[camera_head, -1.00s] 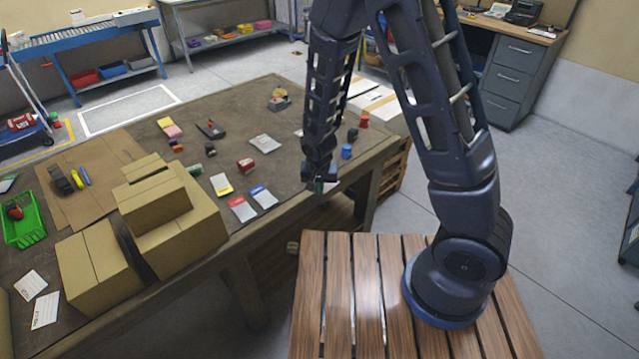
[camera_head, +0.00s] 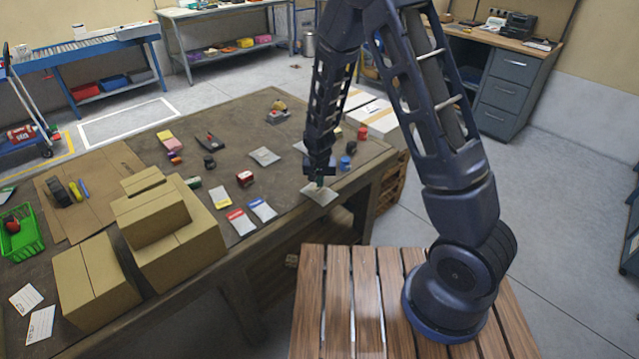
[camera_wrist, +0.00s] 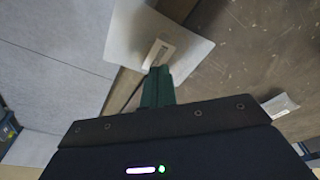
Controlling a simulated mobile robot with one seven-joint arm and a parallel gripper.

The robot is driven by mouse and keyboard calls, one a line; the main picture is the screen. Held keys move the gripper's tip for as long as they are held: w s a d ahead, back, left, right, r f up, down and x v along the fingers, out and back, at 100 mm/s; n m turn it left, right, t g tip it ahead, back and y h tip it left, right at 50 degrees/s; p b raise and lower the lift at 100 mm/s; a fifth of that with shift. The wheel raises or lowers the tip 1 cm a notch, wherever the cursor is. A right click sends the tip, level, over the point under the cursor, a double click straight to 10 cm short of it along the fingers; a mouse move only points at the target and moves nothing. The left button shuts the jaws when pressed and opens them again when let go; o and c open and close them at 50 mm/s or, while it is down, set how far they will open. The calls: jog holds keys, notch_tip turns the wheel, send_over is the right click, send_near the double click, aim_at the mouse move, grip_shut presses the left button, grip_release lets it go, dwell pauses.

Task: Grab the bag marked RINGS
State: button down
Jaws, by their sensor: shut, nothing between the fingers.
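A pale grey bag (camera_head: 322,196) lies at the table's near edge, right under my gripper (camera_head: 320,184). In the wrist view this bag (camera_wrist: 185,25) carries a small pale label (camera_wrist: 158,53) and juts past the table edge over the floor. The green fingertips of my gripper (camera_wrist: 158,72) are together and empty, at or just above the label; I cannot tell whether they touch it. Other bags are a red-topped one (camera_head: 241,222), a blue-topped one (camera_head: 262,210), a yellow-marked one (camera_head: 224,198) and a grey one (camera_head: 264,156). No label is readable, so I cannot tell which says RINGS.
Blue (camera_head: 345,163) and red (camera_head: 363,133) items stand close to the right of my gripper. A slatted wooden platform (camera_head: 340,300) is in front.

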jog(key=shift+s+d+f, duration=0.1)
jog(key=shift+s+f, duration=0.05)
jog(key=shift+f, duration=0.2)
jog(key=shift+s, duration=0.1)
